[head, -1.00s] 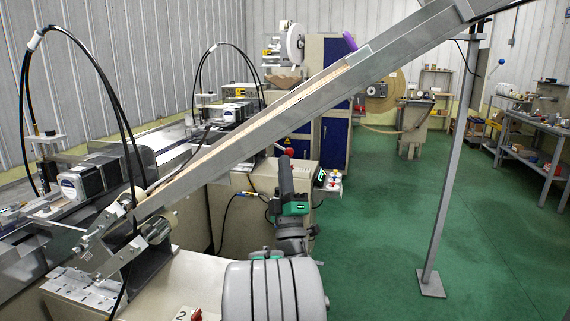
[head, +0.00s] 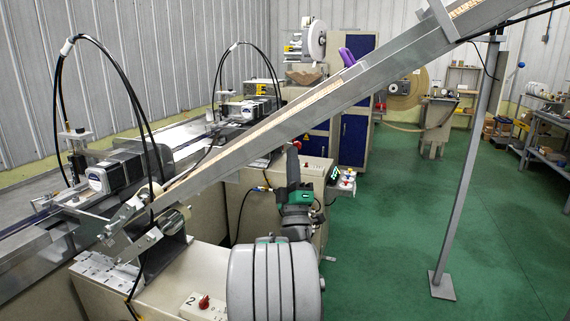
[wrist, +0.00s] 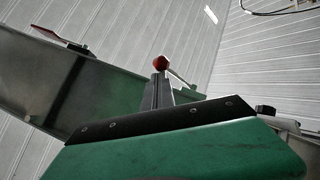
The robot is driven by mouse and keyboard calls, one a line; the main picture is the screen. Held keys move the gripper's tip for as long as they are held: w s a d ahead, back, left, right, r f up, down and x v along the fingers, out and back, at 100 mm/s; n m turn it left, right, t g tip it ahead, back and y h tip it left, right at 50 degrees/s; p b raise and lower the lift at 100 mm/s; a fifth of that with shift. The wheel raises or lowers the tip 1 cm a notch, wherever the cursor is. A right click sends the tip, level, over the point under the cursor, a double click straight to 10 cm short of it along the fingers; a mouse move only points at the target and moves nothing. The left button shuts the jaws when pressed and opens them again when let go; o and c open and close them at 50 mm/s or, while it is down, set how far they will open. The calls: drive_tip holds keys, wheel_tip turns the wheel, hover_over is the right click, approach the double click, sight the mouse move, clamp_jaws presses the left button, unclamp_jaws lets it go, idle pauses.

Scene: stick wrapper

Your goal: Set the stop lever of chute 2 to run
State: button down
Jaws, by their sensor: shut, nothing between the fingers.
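A red ball knob (wrist: 160,62) on a thin rod shows in the wrist view, just beyond my gripper (wrist: 159,78). I take it for the stop lever; whether the fingertips touch it I cannot tell. My gripper's narrow fingers are together and hold nothing. In the head view, the long sloping metal chute (head: 290,125) rises from the machine at the left toward the upper right. A panel marked 2 (head: 190,299) with a red knob (head: 204,302) sits at its foot. My arm rises beside the chute's right side; the fingertips are not clear there.
The chute's grey channel (wrist: 75,100) is close on the left in the wrist view. A support post (head: 465,180) stands on the green floor at the right. Black cables (head: 75,75) arch over the machine. Open floor lies right of my arm.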

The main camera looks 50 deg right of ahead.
sight(299, 147)
drive_tip(key=r+p, duration=0.1)
drive_tip(key=s+r, duration=0.1)
drive_tip(key=d+r+p, duration=0.1)
drive_tip(key=shift+s+p, duration=0.15)
drive_tip(key=shift+p, duration=0.2)
drive_tip(key=shift+a, duration=0.1)
drive_tip(key=s+a+f+b, duration=0.6)
drive_tip(key=s+a+b, duration=0.1)
drive_tip(key=s, duration=0.1)
drive_tip(key=shift+s+f, duration=0.25)
drive_tip(key=shift+s, duration=0.15)
drive_tip(key=shift+a, duration=0.1)
